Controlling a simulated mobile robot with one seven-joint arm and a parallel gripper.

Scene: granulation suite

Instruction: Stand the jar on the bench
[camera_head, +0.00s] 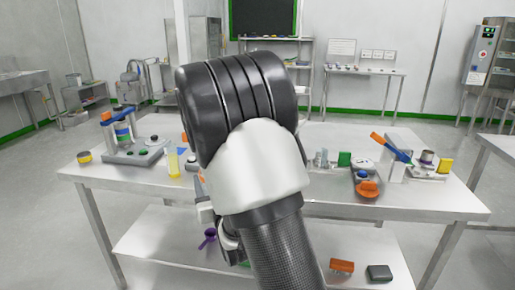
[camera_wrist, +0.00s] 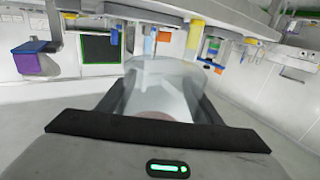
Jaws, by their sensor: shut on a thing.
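A clear, see-through jar (camera_wrist: 160,85) sits between the two dark fingers of my gripper (camera_wrist: 158,92) in the wrist view. The gripper is shut on it, and a dull reddish patch shows through its near end. In the head view my own arm covers most of the gripper, and I cannot make out the jar there. The white-topped bench (camera_head: 425,201) stands in front of me, with my arm across its middle. The gripper's visible part is low, by the bench's front edge.
On the bench's left are a grey-based stand (camera_head: 130,156) and a yellow-tinted vessel (camera_head: 172,163). On its right are a green block (camera_head: 344,159), an orange-topped item (camera_head: 367,188) and a blue-armed device (camera_head: 397,154). The front right top is clear. An orange block (camera_head: 342,266) lies on the lower shelf.

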